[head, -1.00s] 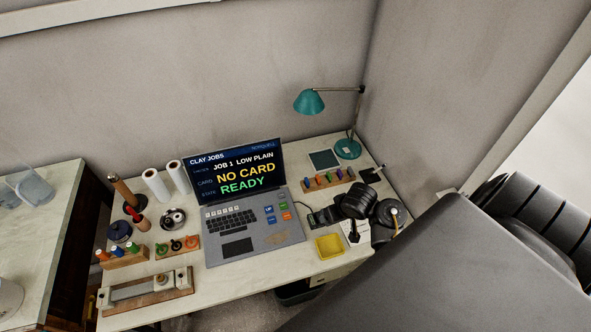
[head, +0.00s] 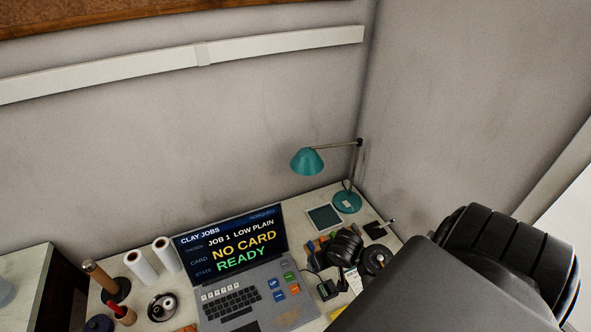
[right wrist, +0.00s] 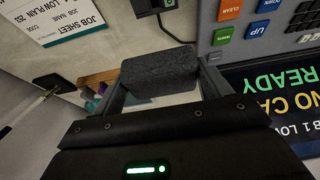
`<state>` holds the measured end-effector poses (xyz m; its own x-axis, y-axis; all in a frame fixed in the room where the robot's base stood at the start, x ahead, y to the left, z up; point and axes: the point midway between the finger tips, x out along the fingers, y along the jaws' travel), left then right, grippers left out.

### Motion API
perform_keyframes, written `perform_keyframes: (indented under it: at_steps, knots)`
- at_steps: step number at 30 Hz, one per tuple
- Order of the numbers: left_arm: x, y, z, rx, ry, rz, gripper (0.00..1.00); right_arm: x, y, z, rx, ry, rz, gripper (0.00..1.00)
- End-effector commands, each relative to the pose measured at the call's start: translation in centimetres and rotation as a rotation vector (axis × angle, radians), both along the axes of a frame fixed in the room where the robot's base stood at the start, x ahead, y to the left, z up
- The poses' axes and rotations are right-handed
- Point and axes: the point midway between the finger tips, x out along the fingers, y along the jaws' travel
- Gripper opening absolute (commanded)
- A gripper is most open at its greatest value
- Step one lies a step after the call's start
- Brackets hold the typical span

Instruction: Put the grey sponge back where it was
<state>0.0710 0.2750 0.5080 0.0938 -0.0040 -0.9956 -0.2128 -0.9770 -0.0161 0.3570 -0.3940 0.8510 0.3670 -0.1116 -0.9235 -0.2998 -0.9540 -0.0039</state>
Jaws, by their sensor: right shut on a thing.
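The grey sponge (right wrist: 160,73) is a dark, speckled block. In the right wrist view it sits between the two fingers of my right gripper (right wrist: 162,82), which is shut on it. The sponge is above the desk near the laptop's key side. In the head view my right gripper (head: 328,286) is over the desk right of the laptop, and the sponge cannot be made out clearly there. My left gripper is in neither view now.
The laptop (head: 238,265) reads NO CARD, READY. A teal lamp (head: 347,202), a teal-edged pad (head: 324,217) and a small black pad (head: 375,230) are at the desk's back right. My wrist partly hides a rack of coloured tools. A job sheet (right wrist: 70,20) lies near the gripper.

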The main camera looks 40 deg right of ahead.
Motion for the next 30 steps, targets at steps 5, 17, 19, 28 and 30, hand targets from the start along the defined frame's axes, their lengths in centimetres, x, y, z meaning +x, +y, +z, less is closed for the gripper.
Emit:
perform_keyframes:
  at_steps: [5, 17, 19, 28, 30]
  knots:
    - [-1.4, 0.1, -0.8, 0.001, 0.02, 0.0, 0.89, 4.3, -1.4, -0.1, -0.002, -0.006, 0.001, 0.55]
    - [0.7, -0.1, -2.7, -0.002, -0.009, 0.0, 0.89, 14.6, -4.8, -0.1, -0.002, -0.002, -0.004, 0.55]
    - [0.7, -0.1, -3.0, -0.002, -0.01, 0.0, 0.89, 16.1, -5.3, -0.1, -0.003, -0.001, -0.003, 0.55]
    - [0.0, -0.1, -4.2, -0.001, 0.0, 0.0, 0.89, 17.9, -5.9, -2.6, -0.003, 0.001, -0.003, 0.55]
    - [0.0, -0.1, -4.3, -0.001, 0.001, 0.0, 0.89, 17.9, -5.8, -3.0, -0.001, 0.0, -0.004, 0.55]
